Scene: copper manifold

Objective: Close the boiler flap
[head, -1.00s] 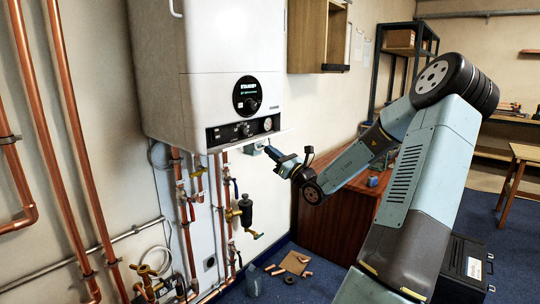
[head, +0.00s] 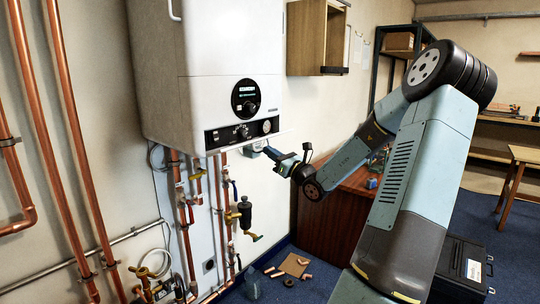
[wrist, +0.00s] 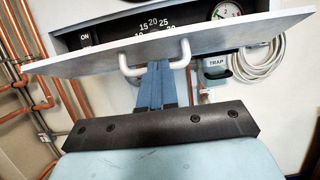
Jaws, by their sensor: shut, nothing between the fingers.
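The boiler flap (wrist: 170,45) is a pale panel standing open, jutting out from below the dark control panel. It has a white bent handle (wrist: 186,56) on its underside. In the head view the flap (head: 280,137) is a thin ledge at the boiler's lower front edge. My gripper (wrist: 157,66) is shut and empty; its blue fingers reach under the flap, between the handle's two legs in the wrist view. In the head view my gripper (head: 269,150) is just below the flap. I cannot tell whether the fingertips touch it.
The white boiler (head: 215,60) hangs on the wall. Copper pipes and valves (head: 186,200) run below it, left of my gripper. A wooden cabinet (head: 325,215) stands at the right.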

